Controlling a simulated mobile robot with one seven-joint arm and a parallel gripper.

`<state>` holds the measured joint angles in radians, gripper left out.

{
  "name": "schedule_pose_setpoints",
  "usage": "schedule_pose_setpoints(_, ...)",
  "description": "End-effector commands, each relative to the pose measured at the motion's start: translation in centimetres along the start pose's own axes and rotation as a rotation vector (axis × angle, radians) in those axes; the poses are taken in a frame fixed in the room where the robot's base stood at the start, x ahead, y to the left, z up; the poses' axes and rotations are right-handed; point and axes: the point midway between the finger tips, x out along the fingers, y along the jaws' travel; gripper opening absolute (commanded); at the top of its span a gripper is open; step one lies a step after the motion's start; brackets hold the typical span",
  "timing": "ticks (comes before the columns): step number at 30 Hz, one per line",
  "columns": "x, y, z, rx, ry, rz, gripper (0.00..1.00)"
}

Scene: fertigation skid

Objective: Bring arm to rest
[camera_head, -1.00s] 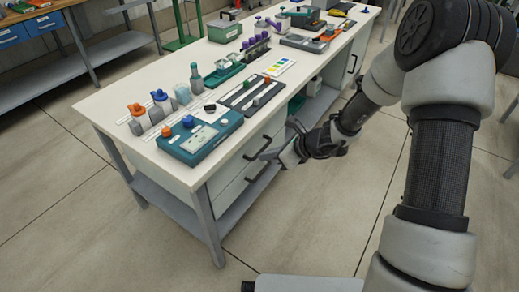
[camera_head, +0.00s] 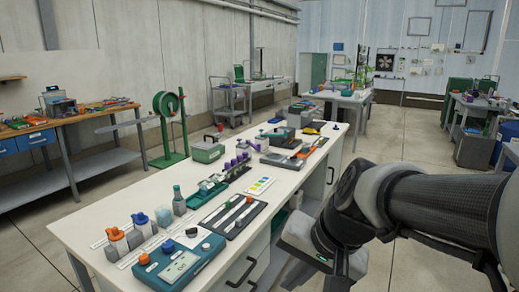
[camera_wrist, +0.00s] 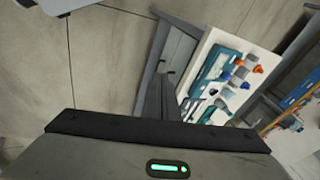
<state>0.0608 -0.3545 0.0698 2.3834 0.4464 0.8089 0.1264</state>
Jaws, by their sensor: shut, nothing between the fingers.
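My arm (camera_head: 430,205) reaches in from the right side of the head view and is folded beside the long white workbench (camera_head: 72,222). Its wrist end hangs at the lower middle, right of the bench drawers, and the fingers cannot be made out there. In the wrist view my gripper (camera_wrist: 168,95) points out past its dark housing, with the fingers together and nothing held. The bench top lies beyond and to the right of the fingers in that view, apart from them.
A green reel stand (camera_head: 168,128) and a wooden bench (camera_head: 35,128) are at left. Open floor (camera_head: 395,135) lies beyond the arm.

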Motion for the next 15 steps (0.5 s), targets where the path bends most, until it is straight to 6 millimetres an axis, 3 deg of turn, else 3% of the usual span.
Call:
schedule_pose_setpoints(3,-2.9,2.2,1.0,-0.163,0.072,0.073,0.0)
schedule_pose_setpoints(13,-8.3,7.7,2.5,-0.457,0.212,0.265,0.0)
schedule_pose_setpoints(15,-10.6,6.6,1.9,-0.454,0.203,0.265,0.0)
